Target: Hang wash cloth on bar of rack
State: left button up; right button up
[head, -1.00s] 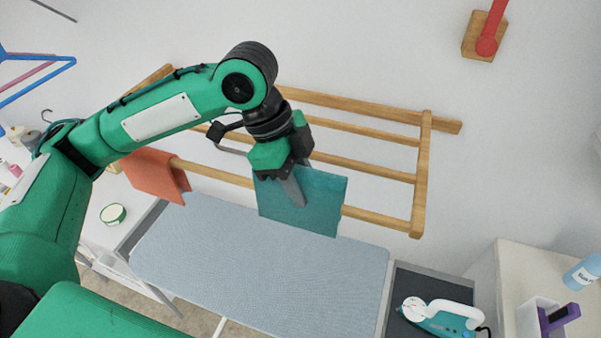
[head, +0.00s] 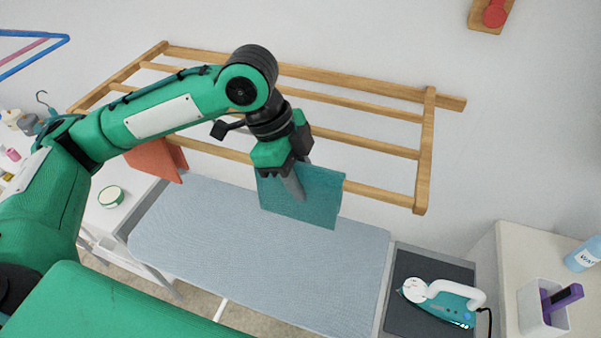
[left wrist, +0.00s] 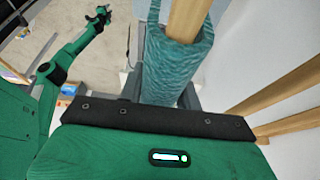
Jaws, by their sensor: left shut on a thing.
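The teal wash cloth (head: 322,200) hangs at the front bar (head: 382,195) of the wooden rack (head: 427,145) on the wall. In the left wrist view the cloth (left wrist: 176,72) is folded around the bar (left wrist: 187,18), with the bar's end of view coming out of the fold. My left gripper (head: 295,188) points down at the cloth's upper left part and is shut on it. The fingers partly cover the cloth. In the left wrist view my right arm's gripper (left wrist: 101,17) appears small and far off; its jaws are too small to judge.
An orange cloth (head: 155,158) hangs farther left on the same bar. A grey-blue ironing board (head: 260,250) lies below, with a teal iron (head: 440,300) at its right end. A white bin (head: 540,310) stands at the right. The bar right of the teal cloth is bare.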

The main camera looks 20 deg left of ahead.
pick_arm(q)
jog(key=o, duration=1.1)
jog(key=shift+c, duration=0.2)
jog(key=shift+a+r, duration=0.2)
jog(key=shift+r, duration=0.25)
jog(key=b+v, duration=0.3)
jog(key=v, duration=0.8)
jog(key=shift+a+r, duration=0.15)
jog(key=shift+r, duration=0.05)
jog(key=shift+a+r, duration=0.25)
jog(key=shift+r, duration=0.35)
